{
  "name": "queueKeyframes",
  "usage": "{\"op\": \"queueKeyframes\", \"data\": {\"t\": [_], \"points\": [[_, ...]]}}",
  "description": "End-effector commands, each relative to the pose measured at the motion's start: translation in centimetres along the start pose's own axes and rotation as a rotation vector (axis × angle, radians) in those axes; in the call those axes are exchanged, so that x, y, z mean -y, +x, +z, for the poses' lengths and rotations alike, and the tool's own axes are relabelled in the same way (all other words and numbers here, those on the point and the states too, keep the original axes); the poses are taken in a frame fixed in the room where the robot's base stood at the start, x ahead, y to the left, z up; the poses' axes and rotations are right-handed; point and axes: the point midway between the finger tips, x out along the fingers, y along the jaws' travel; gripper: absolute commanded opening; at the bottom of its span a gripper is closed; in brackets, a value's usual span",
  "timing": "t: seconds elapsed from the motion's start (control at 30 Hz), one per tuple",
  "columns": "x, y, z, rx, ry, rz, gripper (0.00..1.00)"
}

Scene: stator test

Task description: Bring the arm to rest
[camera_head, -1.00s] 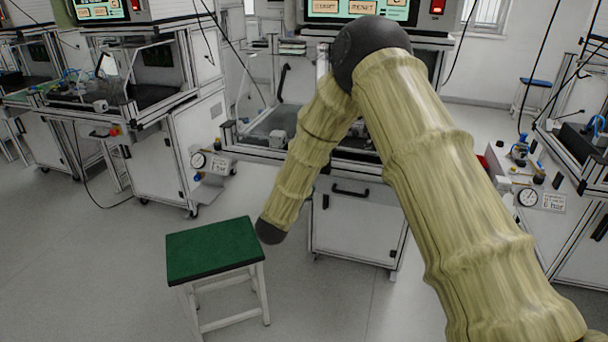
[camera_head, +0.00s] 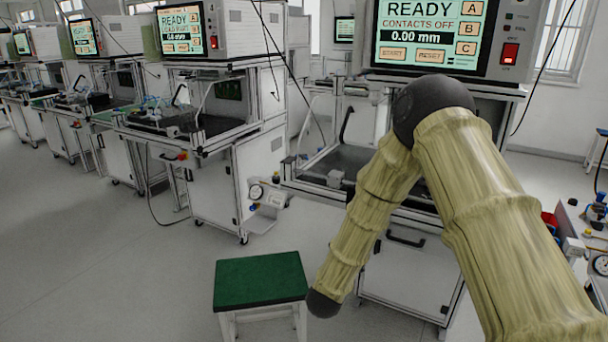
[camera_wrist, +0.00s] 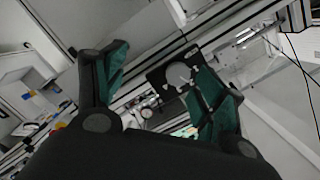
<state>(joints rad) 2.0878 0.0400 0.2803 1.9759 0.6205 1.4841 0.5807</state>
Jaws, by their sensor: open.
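My gripper (camera_wrist: 160,75) shows in the wrist view with its two green-padded fingers spread apart. It is open, and nothing is held between the fingers. In the head view my arm (camera_head: 510,220) rises from the lower right to a dark joint and folds down to a dark end near the green-topped stool. My gripper cannot be made out in the head view.
A test station (camera_head: 405,270) with a READY screen (camera_head: 430,35) stands behind my arm. A green-topped stool (camera_head: 260,279) stands at lower centre. More stations (camera_head: 225,180) line the left. A bench with a gauge (camera_head: 600,264) is at right. The left floor is clear.

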Motion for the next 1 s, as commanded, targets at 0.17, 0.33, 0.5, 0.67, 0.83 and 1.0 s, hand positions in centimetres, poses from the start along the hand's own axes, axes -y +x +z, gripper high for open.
{"op": "queueKeyframes", "data": {"t": [0.17,0.33,0.5,0.67,0.83,1.0], "points": [[-8.5,-4.3,3.3,0.256,-0.244,0.084,0.71],[-16.4,-10.0,5.3,0.502,-0.457,0.15,0.71],[-23.6,-16.7,5.5,0.746,-0.648,0.207,0.71],[-29.3,-23.8,4.3,0.978,-0.804,0.251,0.71],[-34.2,-31.6,1.8,1.223,-0.945,0.287,0.71],[-37.1,-37.6,-0.8,1.409,-1.034,0.305,0.71]]}}
